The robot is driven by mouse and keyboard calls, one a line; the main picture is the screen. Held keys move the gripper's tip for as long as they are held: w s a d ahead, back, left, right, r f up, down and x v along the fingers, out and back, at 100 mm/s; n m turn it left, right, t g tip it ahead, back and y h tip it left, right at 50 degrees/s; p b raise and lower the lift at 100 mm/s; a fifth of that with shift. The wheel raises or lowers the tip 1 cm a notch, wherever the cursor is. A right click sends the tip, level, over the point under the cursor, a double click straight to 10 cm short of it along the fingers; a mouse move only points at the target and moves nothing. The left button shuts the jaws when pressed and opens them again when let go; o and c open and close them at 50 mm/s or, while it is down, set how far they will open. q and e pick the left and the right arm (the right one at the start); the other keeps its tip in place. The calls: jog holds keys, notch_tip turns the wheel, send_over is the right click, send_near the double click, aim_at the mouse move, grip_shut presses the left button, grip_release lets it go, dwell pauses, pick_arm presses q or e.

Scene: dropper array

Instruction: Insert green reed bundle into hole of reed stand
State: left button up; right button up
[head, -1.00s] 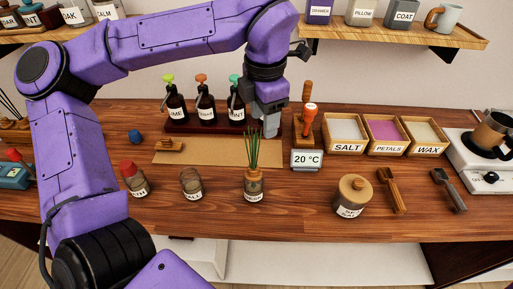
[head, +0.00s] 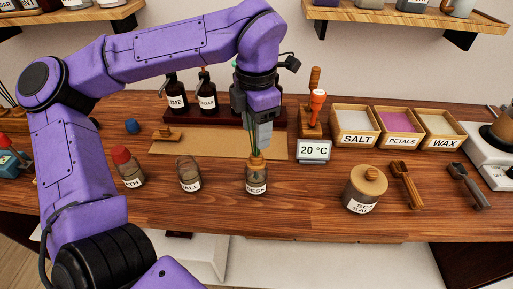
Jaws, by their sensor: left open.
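The green reed bundle (head: 252,143) stands upright in a small glass bottle (head: 256,182) at the front middle of the table. My left gripper (head: 259,140) points down from above at the bundle's upper part. Its jaws are open, and it hides the reed tops. I cannot tell whether the reeds lie between the fingers. At the far left edge, a wooden piece with thin dark reeds (head: 8,97) is partly cut off. It may be the reed stand, but its holes cannot be made out. My right gripper is not in view.
Two small jars (head: 189,176) (head: 128,168) stand left of the bottle. A 20 °C display (head: 314,151) and a lidded salt jar (head: 364,190) are to the right. Pump bottles (head: 206,92) stand behind. Bins of salt, petals and wax (head: 357,140) are at the back right.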

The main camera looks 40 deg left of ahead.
pick_arm(q)
jog(key=c, duration=0.8)
notch_tip(320, 180, up, 9)
jog(key=p, duration=0.9)
jog(key=shift+r, duration=0.15)
